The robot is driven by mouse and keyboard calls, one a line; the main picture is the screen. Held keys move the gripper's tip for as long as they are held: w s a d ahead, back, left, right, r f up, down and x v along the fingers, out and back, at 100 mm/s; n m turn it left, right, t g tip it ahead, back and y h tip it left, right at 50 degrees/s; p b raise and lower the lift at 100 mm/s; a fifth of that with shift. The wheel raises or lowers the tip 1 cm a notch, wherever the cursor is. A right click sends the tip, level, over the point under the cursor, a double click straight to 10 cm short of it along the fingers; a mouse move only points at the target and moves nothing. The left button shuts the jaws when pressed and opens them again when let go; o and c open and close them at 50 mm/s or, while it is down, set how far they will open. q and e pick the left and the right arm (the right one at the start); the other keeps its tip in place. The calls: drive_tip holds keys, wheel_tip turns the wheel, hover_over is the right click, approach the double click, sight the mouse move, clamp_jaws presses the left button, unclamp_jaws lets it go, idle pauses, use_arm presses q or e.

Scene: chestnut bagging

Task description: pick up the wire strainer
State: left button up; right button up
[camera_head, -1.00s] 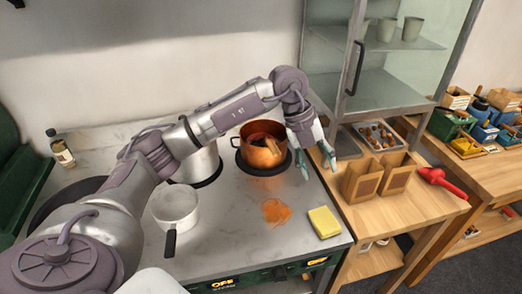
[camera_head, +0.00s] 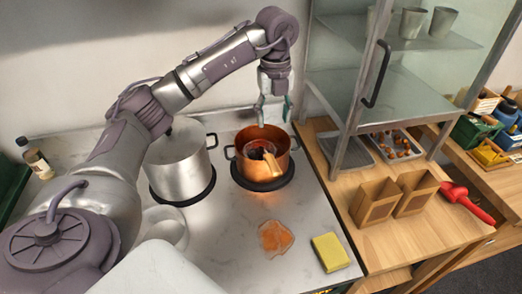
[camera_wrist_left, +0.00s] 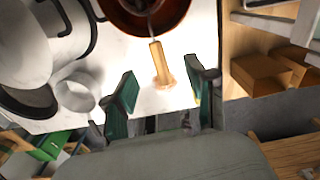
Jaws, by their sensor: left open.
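The wire strainer rests in the copper pot (camera_head: 249,171) on the stove. Its light wooden handle (camera_head: 270,163) leans up over the pot's near rim, and the mesh is partly hidden inside. In the left wrist view the handle (camera_wrist_left: 160,66) points from the pot (camera_wrist_left: 125,18) toward my gripper. My left gripper (camera_head: 275,108) is open and empty, above the back of the pot in the head view. In the left wrist view the handle lies between the two green-padded fingers (camera_wrist_left: 158,90), with no clear contact. My right gripper is not in view.
A large steel pot (camera_head: 180,165) stands left of the copper pot. An orange spill (camera_head: 275,238) and a yellow sponge (camera_head: 330,252) lie in front. Paper bags (camera_head: 375,203), a chestnut tray (camera_head: 418,150) and a red scoop (camera_head: 466,203) are on the wooden counter. A glass cabinet (camera_head: 345,110) stands close right.

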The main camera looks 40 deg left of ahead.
use_arm(q)
drive_tip(key=p, duration=0.2)
hover_over(271, 157)
drive_tip(key=f, duration=0.7)
drive_tip(key=shift+w+a+f, duration=0.15)
drive_tip(key=shift+w+f, duration=0.15)
drive_tip(key=shift+f, duration=0.05)
drive_tip(key=shift+w+f, duration=0.1)
drive_tip(key=shift+f, duration=0.15)
drive_tip(key=f+p, duration=0.1)
drive_tip(key=f, duration=0.1)
drive_tip(key=s+f+p, duration=0.1)
drive_tip(key=f, duration=0.1)
drive_tip(key=shift+s+p, duration=0.1)
drive_tip(key=shift+p, duration=0.2)
drive_tip(key=shift+f, duration=0.55)
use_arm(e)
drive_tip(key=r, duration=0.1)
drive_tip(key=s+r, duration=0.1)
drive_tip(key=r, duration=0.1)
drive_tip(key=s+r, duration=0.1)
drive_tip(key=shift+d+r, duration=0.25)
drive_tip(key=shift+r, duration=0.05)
use_arm(q)
drive_tip(key=c, duration=1.1)
clamp_jaws()
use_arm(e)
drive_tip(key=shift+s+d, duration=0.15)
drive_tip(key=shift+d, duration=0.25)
